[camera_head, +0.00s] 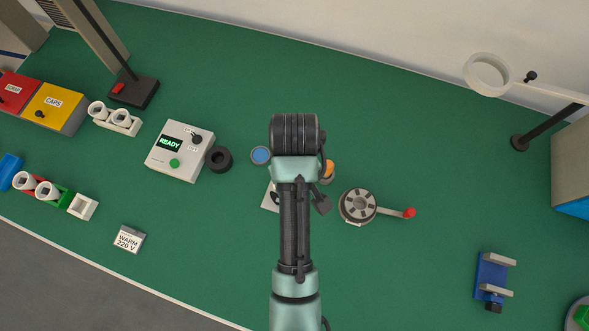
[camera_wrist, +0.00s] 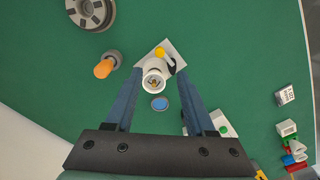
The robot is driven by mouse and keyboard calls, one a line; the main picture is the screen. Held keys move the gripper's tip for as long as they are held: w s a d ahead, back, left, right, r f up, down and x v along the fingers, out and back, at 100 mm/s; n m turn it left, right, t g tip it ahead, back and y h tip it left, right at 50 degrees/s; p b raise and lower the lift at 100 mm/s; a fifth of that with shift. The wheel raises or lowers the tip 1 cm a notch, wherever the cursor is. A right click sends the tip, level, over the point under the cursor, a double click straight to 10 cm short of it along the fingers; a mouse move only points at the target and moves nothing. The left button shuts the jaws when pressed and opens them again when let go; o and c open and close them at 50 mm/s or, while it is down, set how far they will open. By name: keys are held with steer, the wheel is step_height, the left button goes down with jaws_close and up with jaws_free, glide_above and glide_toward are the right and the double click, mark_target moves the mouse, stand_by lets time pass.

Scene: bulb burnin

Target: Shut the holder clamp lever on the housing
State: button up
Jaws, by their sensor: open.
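The housing (camera_wrist: 155,76) is a white round socket on a pale square plate, seen between my fingers in the wrist view. A lever with a yellow knob (camera_wrist: 159,51) stands at its far side, beside a small black part (camera_wrist: 172,64). I cannot tell whether the lever is raised or folded. In the head view my arm covers the housing, and only a corner of its plate (camera_head: 268,199) shows. My gripper (camera_wrist: 158,72) is open, its two fingers spread above either side of the housing. Nothing is held, and contact cannot be seen.
A blue disc (camera_head: 261,155) and an orange-topped piece (camera_head: 328,171) lie close to the housing. A grey round carousel (camera_head: 350,216) with a red-ended crank (camera_head: 409,212) stands right. A READY box (camera_head: 178,164) and a black ring (camera_head: 219,159) stand left. Green mat toward the back is clear.

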step_height(320, 180, down, 11)
steer(key=shift+r, duration=0.15)
jaws_close()
stand_by(0.4)
